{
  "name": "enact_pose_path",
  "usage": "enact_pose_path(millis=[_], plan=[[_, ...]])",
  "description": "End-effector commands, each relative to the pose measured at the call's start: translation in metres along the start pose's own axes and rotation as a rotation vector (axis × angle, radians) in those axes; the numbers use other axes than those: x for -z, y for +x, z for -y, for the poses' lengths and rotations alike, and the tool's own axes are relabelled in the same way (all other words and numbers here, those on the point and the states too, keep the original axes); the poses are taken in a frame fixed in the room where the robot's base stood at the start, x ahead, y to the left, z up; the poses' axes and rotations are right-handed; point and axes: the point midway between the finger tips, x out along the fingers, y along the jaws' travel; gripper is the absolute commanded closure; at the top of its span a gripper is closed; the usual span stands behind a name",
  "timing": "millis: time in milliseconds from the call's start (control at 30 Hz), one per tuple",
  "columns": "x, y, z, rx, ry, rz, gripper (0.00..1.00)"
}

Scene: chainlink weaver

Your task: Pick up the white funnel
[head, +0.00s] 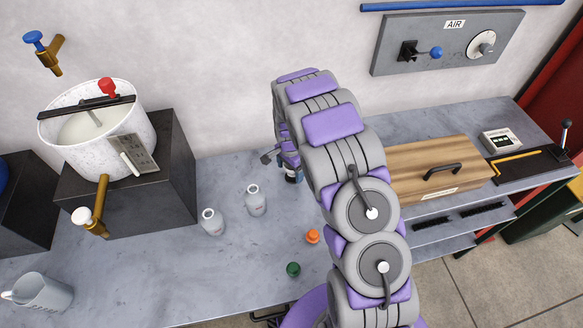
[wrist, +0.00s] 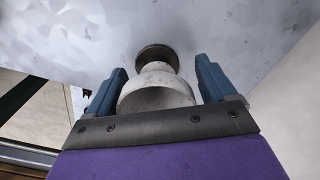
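A white, stepped round object, which looks like the white funnel (wrist: 157,88), is between my fingers in the wrist view. Its wide part is toward my gripper and a narrower grey-brown round end points away. My gripper (wrist: 161,66) has its two blue fingers spread on either side of it, and I cannot tell whether either finger touches it. In the head view, my gripper (head: 290,172) is low behind my arm near the back of the grey counter (head: 150,285). The funnel is not clearly visible there, as my arm hides that spot.
Two small white bottles (head: 254,200) stand left of my gripper. An orange cap (head: 312,236) and a green cap (head: 293,269) lie in front. A white bucket (head: 75,153) on a dark block, a jug (head: 42,293) and a wooden box (head: 430,165) flank the area.

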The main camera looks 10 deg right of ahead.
Motion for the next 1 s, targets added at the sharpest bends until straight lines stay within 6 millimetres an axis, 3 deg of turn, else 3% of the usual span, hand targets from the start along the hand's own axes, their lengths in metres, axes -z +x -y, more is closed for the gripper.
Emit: enact_pose_path(millis=[400, 833, 1000], plan=[[0.008, 0.0, -0.005, 0.004, 0.003, 0.008, 0.56], [0.004, 0.0, -0.002, 0.0, 0.001, 0.005, 0.56], [0.004, -0.01, -0.002, 0.002, 0.002, 0.004, 0.56]])
